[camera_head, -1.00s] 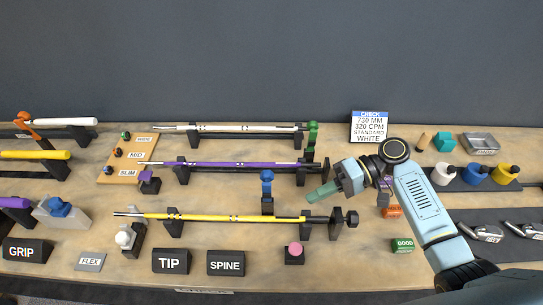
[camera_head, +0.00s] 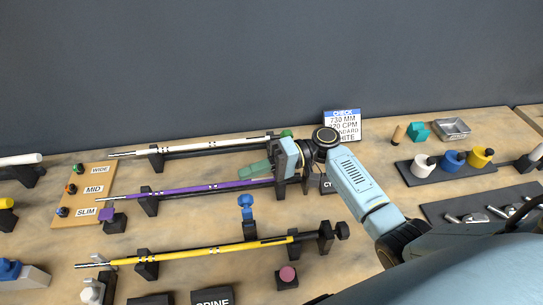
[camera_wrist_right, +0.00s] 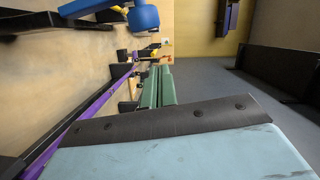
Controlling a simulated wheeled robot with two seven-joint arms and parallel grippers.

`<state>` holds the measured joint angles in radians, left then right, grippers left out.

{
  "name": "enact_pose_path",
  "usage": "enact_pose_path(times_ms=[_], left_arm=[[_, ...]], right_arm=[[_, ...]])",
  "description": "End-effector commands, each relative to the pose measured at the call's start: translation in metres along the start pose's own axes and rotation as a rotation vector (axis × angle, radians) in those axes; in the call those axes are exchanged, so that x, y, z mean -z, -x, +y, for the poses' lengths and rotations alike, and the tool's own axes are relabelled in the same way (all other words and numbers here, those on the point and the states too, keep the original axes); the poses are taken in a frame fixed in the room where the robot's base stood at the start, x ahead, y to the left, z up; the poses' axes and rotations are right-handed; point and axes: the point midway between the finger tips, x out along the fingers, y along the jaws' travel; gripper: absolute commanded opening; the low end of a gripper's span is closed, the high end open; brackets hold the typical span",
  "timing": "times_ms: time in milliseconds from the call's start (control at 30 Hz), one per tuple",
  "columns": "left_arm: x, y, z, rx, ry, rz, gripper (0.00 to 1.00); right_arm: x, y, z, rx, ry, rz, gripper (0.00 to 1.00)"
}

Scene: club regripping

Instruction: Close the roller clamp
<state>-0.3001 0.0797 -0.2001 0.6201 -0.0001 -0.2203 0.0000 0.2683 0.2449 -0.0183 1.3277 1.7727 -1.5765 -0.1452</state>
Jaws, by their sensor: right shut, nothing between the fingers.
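No part is labelled as the roller clamp. A green upright part (camera_head: 286,134) stands at the right end of the white shaft (camera_head: 205,144), partly hidden behind my gripper. A blue upright part (camera_head: 246,205) stands between the purple shaft (camera_head: 190,189) and the yellow shaft (camera_head: 205,252); what looks like it also shows at the top of the right wrist view (camera_wrist_right: 143,18). My right gripper (camera_head: 246,171) has green fingers, shut and empty. In the head view they appear between the white and purple shafts, near their right ends. The fingers also show in the right wrist view (camera_wrist_right: 160,72). My left gripper is out of view.
A check sign (camera_head: 342,125) stands behind my right arm. A metal tray (camera_head: 452,128) and white, blue and yellow pots (camera_head: 452,160) are at the right. A pink-topped block (camera_head: 287,276) stands in front of the yellow shaft.

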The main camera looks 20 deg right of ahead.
Motion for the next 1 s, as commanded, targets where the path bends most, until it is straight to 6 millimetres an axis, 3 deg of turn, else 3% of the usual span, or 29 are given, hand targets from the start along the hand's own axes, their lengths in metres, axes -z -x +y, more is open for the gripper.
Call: enact_pose_path(times_ms=[100,300,1000], left_arm=[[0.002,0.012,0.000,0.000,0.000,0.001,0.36],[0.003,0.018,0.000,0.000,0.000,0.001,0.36],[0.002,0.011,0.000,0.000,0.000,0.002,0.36]], right_arm=[[-0.019,-0.001,-0.001,-0.003,-0.007,0.002,0.00],[-0.033,-0.005,0.001,-0.004,-0.005,0.003,0.00],[-0.032,-0.006,0.001,-0.017,0.047,0.001,0.00]])
